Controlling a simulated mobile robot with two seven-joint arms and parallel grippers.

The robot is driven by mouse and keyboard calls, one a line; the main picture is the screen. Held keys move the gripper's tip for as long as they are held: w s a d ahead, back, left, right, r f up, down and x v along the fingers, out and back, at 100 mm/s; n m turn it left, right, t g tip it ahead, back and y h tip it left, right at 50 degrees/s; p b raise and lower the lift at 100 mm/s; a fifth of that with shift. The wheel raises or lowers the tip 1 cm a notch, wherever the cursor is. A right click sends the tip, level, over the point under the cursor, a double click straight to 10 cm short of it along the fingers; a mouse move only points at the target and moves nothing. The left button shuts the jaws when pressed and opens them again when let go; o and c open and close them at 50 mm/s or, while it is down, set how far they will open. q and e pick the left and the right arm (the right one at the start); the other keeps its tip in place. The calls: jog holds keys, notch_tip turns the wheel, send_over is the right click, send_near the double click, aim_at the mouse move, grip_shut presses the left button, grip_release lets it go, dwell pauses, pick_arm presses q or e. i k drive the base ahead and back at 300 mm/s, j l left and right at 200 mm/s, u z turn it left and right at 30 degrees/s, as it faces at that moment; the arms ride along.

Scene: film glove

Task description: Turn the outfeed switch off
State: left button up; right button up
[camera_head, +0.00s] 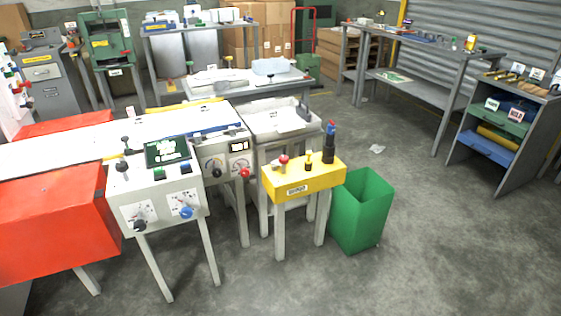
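A yellow control box (300,180) stands on grey legs in the middle of the view, with a small label (297,190) on its front that is too small to read surely. On its top are a red knob (283,159), a small black-and-yellow switch or lever (308,161) and a taller dark post with a blue and red top (329,143). I cannot tell which of these is the outfeed switch or its position. A white control panel (160,195) with a dark green screen (167,151), dials and knobs stands to the left. Neither of my grippers is in view.
A green bin (362,210) stands right beside the yellow box. A red machine housing (50,235) fills the left front. A white tray table (270,118) is behind the box. Grey shelves (505,125) stand at the right. The floor (430,240) in front and right is clear.

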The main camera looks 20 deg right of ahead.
aim_at(283, 160)
jog(key=i+l+z, duration=0.15)
jog(key=i+l, duration=0.15)
jog(key=i, duration=0.15)
jog(key=i+l+z, duration=0.15)
jog(key=i, duration=0.3)
jog(key=i+l+z, duration=0.15)
jog(key=i+l, duration=0.15)
jog(key=i, duration=0.2)
jog(key=i+l+z, duration=0.15)
jog(key=i, duration=0.35)
